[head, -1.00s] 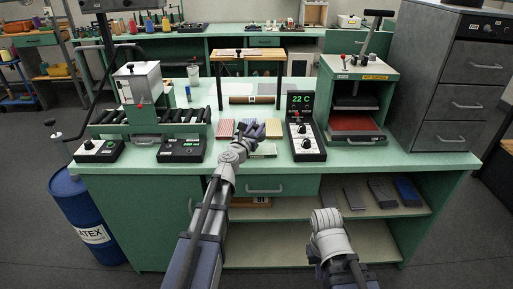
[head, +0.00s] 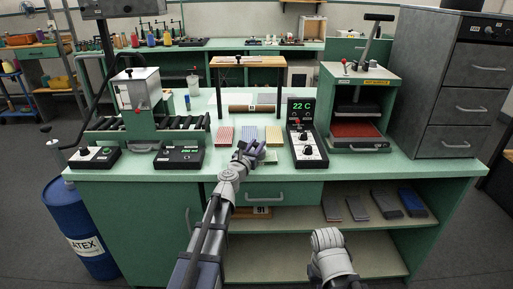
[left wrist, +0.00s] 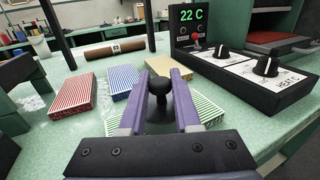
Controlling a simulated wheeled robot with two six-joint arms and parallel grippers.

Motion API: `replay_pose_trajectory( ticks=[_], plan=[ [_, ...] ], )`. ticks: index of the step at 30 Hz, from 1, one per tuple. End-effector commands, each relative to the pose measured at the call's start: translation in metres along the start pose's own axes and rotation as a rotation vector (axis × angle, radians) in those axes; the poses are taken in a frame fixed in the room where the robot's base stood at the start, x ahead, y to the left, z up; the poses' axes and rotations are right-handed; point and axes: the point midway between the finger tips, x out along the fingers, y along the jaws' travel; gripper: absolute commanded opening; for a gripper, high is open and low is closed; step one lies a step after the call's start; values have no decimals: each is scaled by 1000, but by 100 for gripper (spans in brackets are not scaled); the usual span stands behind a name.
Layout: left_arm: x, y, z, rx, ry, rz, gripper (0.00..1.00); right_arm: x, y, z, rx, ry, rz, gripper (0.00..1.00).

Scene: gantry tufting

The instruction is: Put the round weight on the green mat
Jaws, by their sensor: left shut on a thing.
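My left gripper (head: 252,147) is over the front of the bench. In the left wrist view its purple fingers (left wrist: 162,82) are shut on the black knob of the dark round weight (left wrist: 159,112). The green-striped mat (left wrist: 208,113) lies under and just right of the weight; whether they touch I cannot tell. In the head view the green mat (head: 270,157) shows only in part beside the gripper. My right arm's end (head: 328,240) is low in front of the bench; its fingers cannot be made out.
Red (head: 224,136), blue (head: 249,133) and yellow (head: 273,135) striped mats lie in a row behind the green one. A control box reading 22 C (head: 304,140) stands close on the right. A roller machine (head: 140,115) is left and a press (head: 357,110) is right.

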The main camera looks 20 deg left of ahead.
Motion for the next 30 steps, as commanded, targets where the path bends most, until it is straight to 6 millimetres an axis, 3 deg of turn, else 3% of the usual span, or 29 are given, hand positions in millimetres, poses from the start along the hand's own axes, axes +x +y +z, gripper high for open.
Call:
replay_pose_trajectory(
  ticks=[4, 5, 12, 24, 30],
  plan=[
    [0, 0, -4, -1, 0, 0, 0, 4, 0, 0, 0, 0, 0, 0],
    [0, 0, -3, 0, 0, 0, 35, 3, 0, 0, 0, 0, 0, 0],
    [0, 0, -3, 0, 0, 0, 61, 3, 0, 0, 0, 0, 0, 0],
    [0, 0, 2, 0, 0, 0, 61, -2, 0, 0, 0, 0, 0, 0],
    [-26, -1, 0, 0, 0, 0, 61, 0, 0, 0, 0, 0, 0, 0]
  ],
)
